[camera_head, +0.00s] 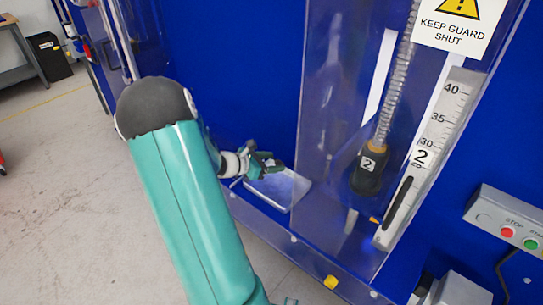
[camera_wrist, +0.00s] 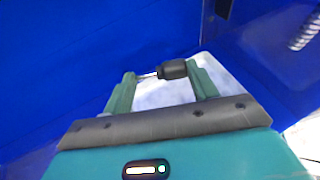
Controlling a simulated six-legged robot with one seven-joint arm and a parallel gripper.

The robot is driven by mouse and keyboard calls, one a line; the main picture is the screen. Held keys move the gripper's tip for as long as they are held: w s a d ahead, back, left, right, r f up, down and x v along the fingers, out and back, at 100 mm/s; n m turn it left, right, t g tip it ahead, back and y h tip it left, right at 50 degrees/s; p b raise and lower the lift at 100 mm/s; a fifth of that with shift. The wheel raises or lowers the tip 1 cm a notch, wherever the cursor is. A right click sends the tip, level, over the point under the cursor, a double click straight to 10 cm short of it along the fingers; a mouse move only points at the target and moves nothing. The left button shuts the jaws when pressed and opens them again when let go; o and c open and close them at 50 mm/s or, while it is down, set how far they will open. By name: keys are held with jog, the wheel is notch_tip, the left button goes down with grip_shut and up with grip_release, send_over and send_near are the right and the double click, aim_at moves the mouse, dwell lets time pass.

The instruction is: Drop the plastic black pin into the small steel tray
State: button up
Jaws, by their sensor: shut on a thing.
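The black pin (camera_wrist: 174,69) lies crosswise between the two green fingers of my gripper (camera_wrist: 161,71) in the wrist view. It has a thick dark body and a thin light shaft toward the left finger. My gripper is shut on it. The small steel tray (camera_head: 287,190) sits on the blue ledge, left of the clear guard. In the head view my gripper (camera_head: 263,165) is above the tray's far left part, and the pin is too small to tell apart from the fingers. The tray (camera_wrist: 160,95) shows behind and below the pin in the wrist view.
A clear guard (camera_head: 318,130) stands just right of the tray. Behind it are a spring (camera_head: 392,90), a dark plunger marked 2 (camera_head: 370,172) and a scale (camera_head: 432,140). A blue wall (camera_head: 250,70) rises behind the tray. A button box (camera_head: 505,222) is at far right.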

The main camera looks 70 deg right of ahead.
jog(key=shift+w+f, duration=0.1)
jog(key=shift+f, duration=0.25)
jog(key=o, duration=1.1)
jog(key=shift+a, duration=0.1)
jog(key=v, duration=1.3)
jog(key=shift+w+a+r, duration=0.15)
jog(key=shift+a+r, duration=0.05)
